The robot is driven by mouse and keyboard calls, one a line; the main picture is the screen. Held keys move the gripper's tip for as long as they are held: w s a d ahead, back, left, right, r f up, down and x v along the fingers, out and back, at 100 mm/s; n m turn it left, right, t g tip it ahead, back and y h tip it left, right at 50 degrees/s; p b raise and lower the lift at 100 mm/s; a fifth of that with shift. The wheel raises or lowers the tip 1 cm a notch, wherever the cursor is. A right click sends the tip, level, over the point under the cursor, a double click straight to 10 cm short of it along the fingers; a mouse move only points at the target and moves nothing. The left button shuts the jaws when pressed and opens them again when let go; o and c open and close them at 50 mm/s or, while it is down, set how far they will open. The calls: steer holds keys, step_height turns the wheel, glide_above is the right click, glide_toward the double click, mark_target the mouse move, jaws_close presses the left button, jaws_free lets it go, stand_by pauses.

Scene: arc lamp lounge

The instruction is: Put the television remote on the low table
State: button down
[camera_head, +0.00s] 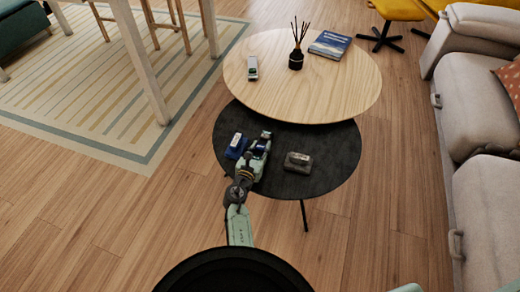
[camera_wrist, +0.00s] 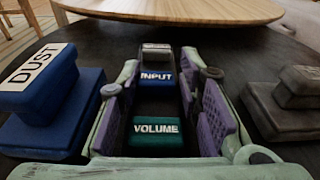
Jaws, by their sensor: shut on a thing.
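The television remote (camera_wrist: 157,106) is a dark body with raised blocks, a blue one marked INPUT and a green one marked VOLUME, in the middle of the wrist view. My gripper (camera_wrist: 160,72) has its purple-padded fingers on both sides of it and is shut on it. In the head view my gripper (camera_head: 263,143) is over the left part of the round black table (camera_head: 315,183), which is lower than the wooden one. The remote is mostly hidden there by my gripper. I cannot tell whether its underside touches the black top.
A blue block marked DUST (camera_wrist: 40,85) is close on the left, and a grey block (camera_head: 298,161) on the right. The higher wooden table (camera_head: 325,85) overhangs behind, bearing a grey-white device (camera_head: 252,67), a reed diffuser (camera_head: 296,60) and a blue book (camera_head: 329,45). The sofa (camera_head: 480,110) is right.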

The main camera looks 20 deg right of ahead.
steer(key=shift+f, duration=0.2)
steer(key=c, duration=1.2)
jaws_free()
steer(key=shift+o, duration=0.2)
steer(key=shift+r, duration=0.25)
